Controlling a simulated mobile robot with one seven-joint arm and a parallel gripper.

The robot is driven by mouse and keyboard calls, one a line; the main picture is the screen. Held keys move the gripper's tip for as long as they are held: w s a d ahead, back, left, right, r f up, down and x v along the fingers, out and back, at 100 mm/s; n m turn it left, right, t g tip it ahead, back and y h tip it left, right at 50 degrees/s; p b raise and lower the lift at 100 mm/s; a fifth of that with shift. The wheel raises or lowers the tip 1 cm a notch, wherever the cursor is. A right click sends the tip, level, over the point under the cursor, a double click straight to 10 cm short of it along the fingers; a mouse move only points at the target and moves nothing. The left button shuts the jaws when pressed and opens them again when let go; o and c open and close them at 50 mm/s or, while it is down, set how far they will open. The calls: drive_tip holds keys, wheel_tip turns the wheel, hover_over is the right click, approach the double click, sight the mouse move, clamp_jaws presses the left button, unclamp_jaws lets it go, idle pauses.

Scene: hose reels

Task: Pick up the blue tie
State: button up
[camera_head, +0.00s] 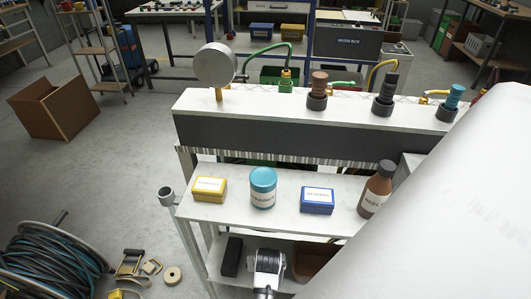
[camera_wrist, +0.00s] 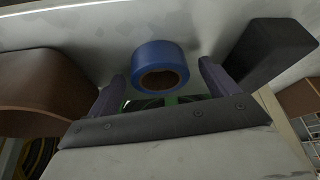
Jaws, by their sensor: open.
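The only blue thing near my fingers is a blue ring-shaped roll (camera_wrist: 160,52) with a brown core, like tape; I see no other tie. It sits on a pale shelf surface (camera_wrist: 100,35) in the wrist view, just beyond and between my fingertips. My gripper (camera_wrist: 162,74) is open, a finger to each side of the roll, with nothing held. In the head view my gripper (camera_head: 268,262) is over the lower shelf (camera_head: 215,262) of the cart, and the roll is hidden there.
A black block (camera_head: 231,256) and a brown bin (camera_head: 318,258) flank my gripper closely; the black block (camera_wrist: 272,50) and brown bin (camera_wrist: 40,80) also show in the wrist view. The upper shelf (camera_head: 225,215) above holds a yellow box, teal jar, blue box (camera_head: 317,201) and brown bottle.

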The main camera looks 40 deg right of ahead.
drive_tip(key=c, duration=1.1)
drive_tip(key=shift+o, duration=0.2)
drive_tip(key=shift+r, duration=0.15)
